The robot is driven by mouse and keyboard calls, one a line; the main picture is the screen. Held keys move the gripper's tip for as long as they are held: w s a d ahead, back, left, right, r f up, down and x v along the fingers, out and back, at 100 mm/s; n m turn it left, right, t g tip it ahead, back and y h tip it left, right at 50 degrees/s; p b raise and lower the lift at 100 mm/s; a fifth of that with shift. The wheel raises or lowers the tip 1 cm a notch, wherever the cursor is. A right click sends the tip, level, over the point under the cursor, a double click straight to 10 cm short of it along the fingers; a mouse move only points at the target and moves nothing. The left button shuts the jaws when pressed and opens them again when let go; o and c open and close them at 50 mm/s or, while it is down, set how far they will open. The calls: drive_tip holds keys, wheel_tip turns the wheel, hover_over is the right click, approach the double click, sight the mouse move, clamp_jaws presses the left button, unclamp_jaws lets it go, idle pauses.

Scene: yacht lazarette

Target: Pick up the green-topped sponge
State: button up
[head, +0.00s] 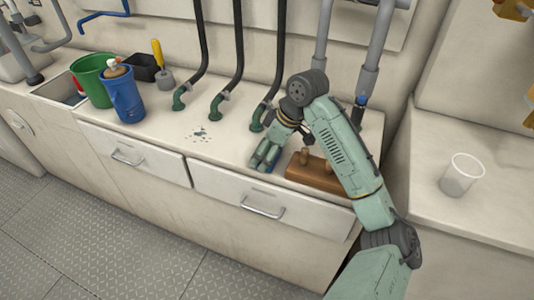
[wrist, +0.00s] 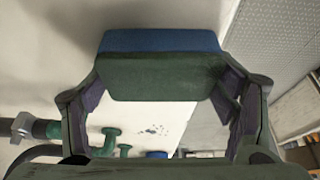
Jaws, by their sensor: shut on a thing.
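The green-topped sponge (wrist: 158,78) is large in the wrist view, with a dark green layer and a blue layer. It sits between the two fingers of my gripper (wrist: 162,84), which is shut on it. In the head view my gripper (head: 263,158) is low at the counter's front edge, left of a brown wooden block. Only a small blue bit of the sponge (head: 270,168) shows there; the fingers hide the rest. I cannot tell whether the sponge touches the counter.
The brown block (head: 318,174) with pegs stands close right of my gripper. Green-ended hoses (head: 216,105) hang behind. A blue cup (head: 125,98), green bucket (head: 92,78) and yellow-handled tool (head: 158,60) stand left. A clear cup (head: 460,177) is far right. The counter's middle is mostly clear.

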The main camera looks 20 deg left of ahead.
drive_tip(key=shift+r+p, duration=0.55)
wheel_tip(320, 180, up, 3)
drive_tip(key=p, duration=0.2)
drive_tip(key=shift+p, duration=0.4)
drive_tip(key=s+a+p, duration=0.2)
drive_tip(key=s+a, duration=0.1)
drive_tip(key=s, duration=1.2)
drive_tip(key=shift+s+r, duration=0.35)
drive_tip(key=shift+r, duration=0.1)
